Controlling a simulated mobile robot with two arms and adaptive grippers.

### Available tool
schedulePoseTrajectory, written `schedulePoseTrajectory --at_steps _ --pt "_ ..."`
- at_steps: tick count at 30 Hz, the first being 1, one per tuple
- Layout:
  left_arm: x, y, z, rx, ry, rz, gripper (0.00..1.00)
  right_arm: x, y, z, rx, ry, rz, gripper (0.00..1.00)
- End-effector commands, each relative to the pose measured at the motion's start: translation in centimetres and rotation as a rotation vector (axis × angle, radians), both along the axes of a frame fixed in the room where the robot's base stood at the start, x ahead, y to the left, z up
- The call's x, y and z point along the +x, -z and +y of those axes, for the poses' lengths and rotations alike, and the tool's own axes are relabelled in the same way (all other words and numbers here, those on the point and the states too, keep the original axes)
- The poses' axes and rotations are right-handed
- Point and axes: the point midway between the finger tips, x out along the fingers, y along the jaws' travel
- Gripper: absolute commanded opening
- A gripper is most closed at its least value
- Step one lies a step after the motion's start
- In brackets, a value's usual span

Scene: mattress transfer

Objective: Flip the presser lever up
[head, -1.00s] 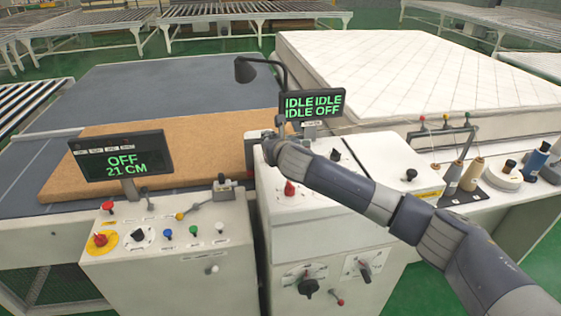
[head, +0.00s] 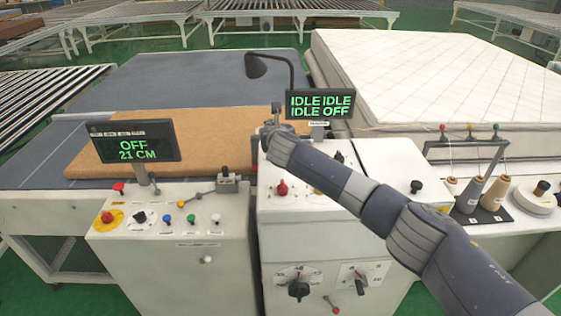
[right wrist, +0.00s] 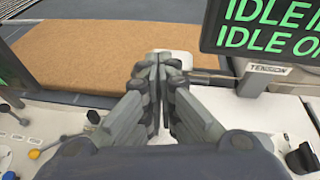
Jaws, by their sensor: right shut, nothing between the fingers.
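My right gripper (head: 268,131) is at the back left of the white sewing console (head: 312,215), left of and below the IDLE screen. In the right wrist view its fingers (right wrist: 158,62) are shut together with nothing between them. A white block (right wrist: 178,59) is just beyond the fingertips, and a thin dark rod (right wrist: 212,76) runs from it to the right. A small grey upright piece (head: 276,109) shows by the gripper in the head view. I cannot tell which part is the presser lever or its position; the gripper covers this area. My left gripper is out of view.
The IDLE screen (head: 320,104) and a black lamp (head: 256,66) stand close to the right gripper. A brown pad (head: 170,130) lies on the grey table. The left console (head: 170,235) has knobs and an OFF screen (head: 133,141). A white mattress (head: 430,80) is at right.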

Motion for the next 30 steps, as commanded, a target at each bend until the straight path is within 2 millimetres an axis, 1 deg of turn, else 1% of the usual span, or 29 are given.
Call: schedulePoseTrajectory --at_steps 5,23,26,30 --pt "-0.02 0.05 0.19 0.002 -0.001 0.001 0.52 0.40 -0.05 0.75 0.000 -0.001 -0.001 0.00" --pt "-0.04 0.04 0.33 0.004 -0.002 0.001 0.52 0.58 -0.05 0.92 0.000 0.000 0.000 0.00" --pt "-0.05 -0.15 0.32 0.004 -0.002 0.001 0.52 0.58 -0.22 0.90 0.000 0.000 0.000 0.00" --pt "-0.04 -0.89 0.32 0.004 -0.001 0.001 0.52 0.57 -0.86 0.81 0.000 0.000 0.000 0.00"
